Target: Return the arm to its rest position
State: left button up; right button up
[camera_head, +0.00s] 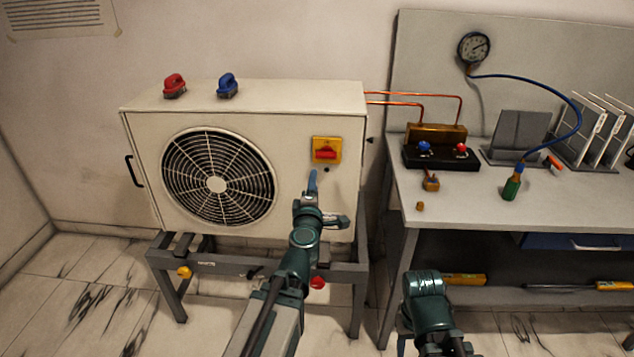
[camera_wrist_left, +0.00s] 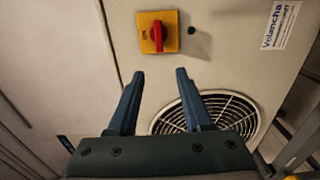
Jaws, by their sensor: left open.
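My left gripper (camera_head: 325,203) is open and empty in front of the white fan unit (camera_head: 300,105), below its yellow switch plate (camera_head: 334,143) with a red handle (camera_head: 326,154). In the left wrist view both blue fingers of the left gripper (camera_wrist_left: 160,75) are apart with nothing between them. The red handle (camera_wrist_left: 157,36) shows beyond the fingertips there, and a gap in the picture separates them. My right arm (camera_head: 428,300) is at the bottom of the head view; its gripper is mostly hidden.
A fan grille (camera_head: 217,184) is left of my left arm. Red (camera_head: 174,86) and blue (camera_head: 227,86) items sit on the unit. The grey workbench (camera_head: 455,205) at right carries a black manifold (camera_head: 440,158) and a green bottle-like item (camera_head: 512,184). A gauge (camera_head: 473,48) hangs behind.

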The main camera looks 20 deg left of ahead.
pick_arm(q)
jog(key=shift+d, duration=0.1)
jog(key=w+d+m+h, duration=0.1)
jog(key=d+m+h, duration=0.5)
jog(key=d+m, duration=0.15)
jog(key=s+d+f+m+g+h, duration=0.45)
jog(key=d+f+m+g, duration=0.25)
jog(key=d+f+m, duration=0.3)
jog(key=s+a+f+m+g+y, duration=0.2)
jog(key=s+a+f+g+y, duration=0.15)
jog(key=s+f+g, duration=0.35)
jog(key=s+a+f+m+g+y, duration=0.25)
jog(key=s+a+f, duration=0.2)
jog(key=s, duration=0.35)
jog(key=s+d+m+g+y, duration=0.1)
jog(key=s+d+m, duration=0.15)
jog(key=d, duration=0.25)
jog(key=s+d+m, duration=0.1)
jog(key=s+d, duration=0.2)
jog(key=d, duration=0.3)
notch_tip(320, 180, up, 15)
jog(key=p, duration=1.5)
jog(key=shift+a, duration=0.15)
